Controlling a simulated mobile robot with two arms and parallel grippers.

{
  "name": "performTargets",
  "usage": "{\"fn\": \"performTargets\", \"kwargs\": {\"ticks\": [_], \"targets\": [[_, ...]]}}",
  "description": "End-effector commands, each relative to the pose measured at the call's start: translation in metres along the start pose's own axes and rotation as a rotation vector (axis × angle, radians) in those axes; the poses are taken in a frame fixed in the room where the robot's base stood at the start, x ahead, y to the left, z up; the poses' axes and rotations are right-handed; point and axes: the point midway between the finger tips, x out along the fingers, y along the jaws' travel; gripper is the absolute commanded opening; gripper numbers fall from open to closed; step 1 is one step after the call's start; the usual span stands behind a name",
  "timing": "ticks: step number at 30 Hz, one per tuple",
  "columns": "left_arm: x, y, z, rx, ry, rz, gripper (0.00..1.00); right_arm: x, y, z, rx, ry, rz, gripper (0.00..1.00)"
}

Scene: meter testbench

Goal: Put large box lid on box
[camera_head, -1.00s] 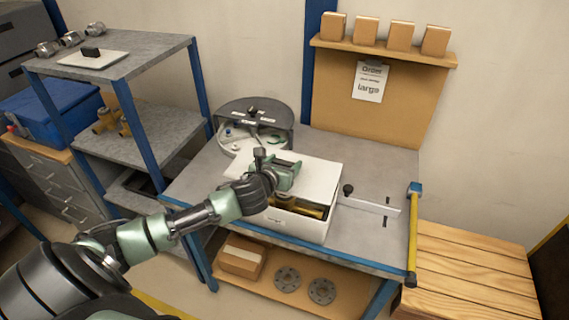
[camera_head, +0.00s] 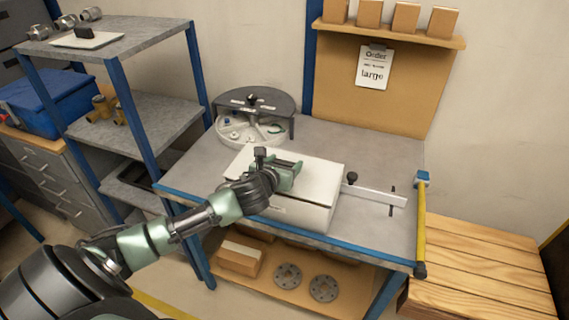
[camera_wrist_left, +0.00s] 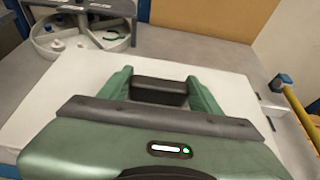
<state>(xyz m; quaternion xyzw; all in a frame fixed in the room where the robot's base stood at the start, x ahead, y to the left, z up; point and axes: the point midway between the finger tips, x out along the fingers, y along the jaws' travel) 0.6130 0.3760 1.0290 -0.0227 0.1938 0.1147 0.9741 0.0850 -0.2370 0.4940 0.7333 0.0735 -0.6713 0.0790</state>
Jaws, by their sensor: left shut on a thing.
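The large white box (camera_head: 297,219) stands on the grey workbench near its front edge. The white lid (camera_head: 323,176) lies over the top of the box and covers its opening. A thin dark line shows between lid and box along the front right. My left gripper (camera_head: 288,170) is above the lid, shut on the lid's black handle. In the left wrist view the black handle (camera_wrist_left: 159,91) sits between the two green fingers, with the white lid (camera_wrist_left: 75,100) spread beneath. The box's contents are hidden. My right gripper is not in view.
A round sorting tray (camera_head: 254,118) stands behind the box. A white bar with a black knob (camera_head: 375,193) lies to its right, near a yellow post (camera_head: 421,225). A small lid with a black handle (camera_head: 87,37) is on the left shelf. The bench's back right is clear.

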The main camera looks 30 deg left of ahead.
Motion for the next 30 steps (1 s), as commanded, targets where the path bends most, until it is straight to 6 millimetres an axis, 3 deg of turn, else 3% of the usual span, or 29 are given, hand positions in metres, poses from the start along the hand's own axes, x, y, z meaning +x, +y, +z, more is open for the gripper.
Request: {"fn": "performTargets", "kwargs": {"ticks": [23, 24, 26, 30], "targets": [[0.005, 0.0, -0.011, 0.0, -0.001, 0.0, 0.17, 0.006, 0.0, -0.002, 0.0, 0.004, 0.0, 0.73], [0.005, 0.0, -0.01, 0.0, -0.001, 0.0, 0.74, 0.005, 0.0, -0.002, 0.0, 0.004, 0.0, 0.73], [0.004, 0.0, -0.01, 0.0, -0.001, 0.0, 0.89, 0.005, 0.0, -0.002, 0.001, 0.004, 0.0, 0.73], [0.004, 0.0, -0.011, 0.0, -0.001, 0.0, 0.89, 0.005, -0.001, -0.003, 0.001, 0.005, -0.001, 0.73]]}}
